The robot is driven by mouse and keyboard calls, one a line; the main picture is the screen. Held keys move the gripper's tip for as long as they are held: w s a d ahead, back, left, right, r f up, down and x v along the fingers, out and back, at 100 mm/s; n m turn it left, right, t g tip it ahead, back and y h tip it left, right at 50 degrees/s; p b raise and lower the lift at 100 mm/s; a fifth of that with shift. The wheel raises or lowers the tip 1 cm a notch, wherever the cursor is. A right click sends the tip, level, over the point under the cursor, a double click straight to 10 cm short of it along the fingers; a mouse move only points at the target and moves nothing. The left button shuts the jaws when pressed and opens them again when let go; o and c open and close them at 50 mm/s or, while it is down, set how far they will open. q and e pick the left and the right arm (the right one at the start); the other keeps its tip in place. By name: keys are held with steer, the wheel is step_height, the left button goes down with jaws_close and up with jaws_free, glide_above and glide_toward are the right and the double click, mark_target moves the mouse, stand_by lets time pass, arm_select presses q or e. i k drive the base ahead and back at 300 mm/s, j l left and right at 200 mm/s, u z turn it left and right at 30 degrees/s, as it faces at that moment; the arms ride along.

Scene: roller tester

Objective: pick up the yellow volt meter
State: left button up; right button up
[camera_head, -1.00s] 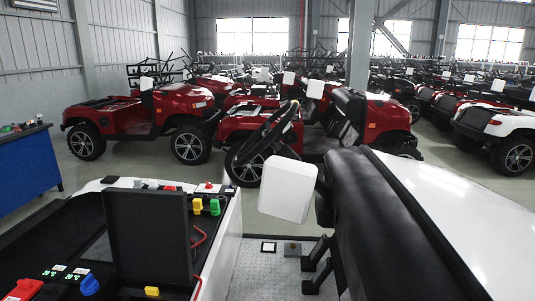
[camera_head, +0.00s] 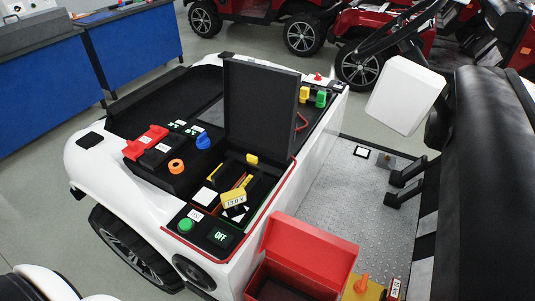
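The yellow volt meter (camera_head: 233,198) lies tilted in the open black case on the white vehicle's front. It has a pale display face with dark characters that I read as roughly "130V". The black case (camera_head: 262,105) has its lid standing upright behind the meter. Other yellow parts lie close to it inside the case. Neither of my grippers shows in the view.
A red open box (camera_head: 306,258) stands in front of the case, at the right. A green button (camera_head: 186,225), a blue knob (camera_head: 203,141), an orange ring (camera_head: 176,166) and a red part (camera_head: 146,142) surround the case. A black seat (camera_head: 487,180) fills the right side.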

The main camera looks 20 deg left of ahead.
mark_target(232, 201)
steer(key=u, duration=1.05)
